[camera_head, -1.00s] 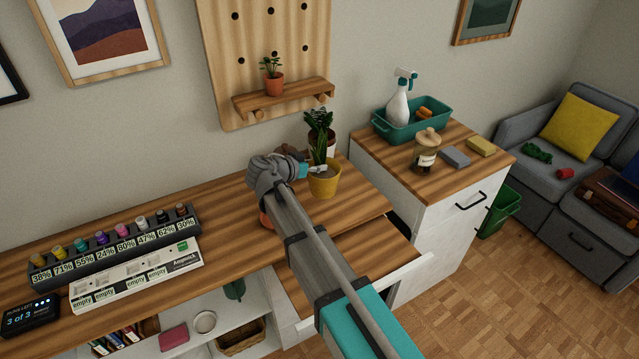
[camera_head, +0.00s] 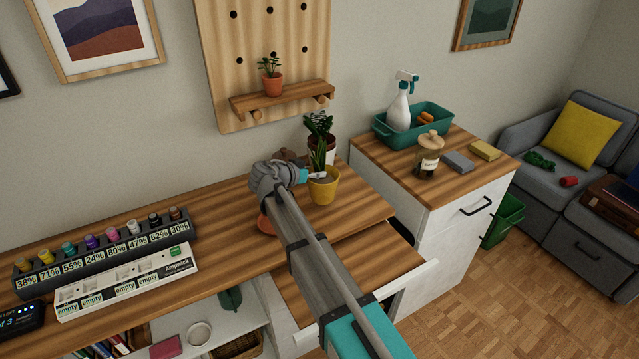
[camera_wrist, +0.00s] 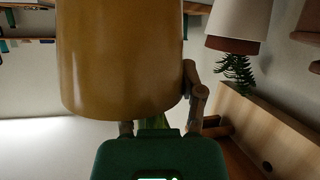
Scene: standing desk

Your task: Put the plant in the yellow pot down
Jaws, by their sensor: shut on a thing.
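The plant in the yellow pot (camera_head: 323,190) is upright over the right end of the wooden desk (camera_head: 225,212). Its dark green leaves rise in front of a second potted plant. I cannot tell whether the pot's base touches the desk.
An orange object (camera_head: 265,224) is partly hidden by my arm. A drawer (camera_head: 365,262) is open below the desk. Bare desktop lies right of the pot.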

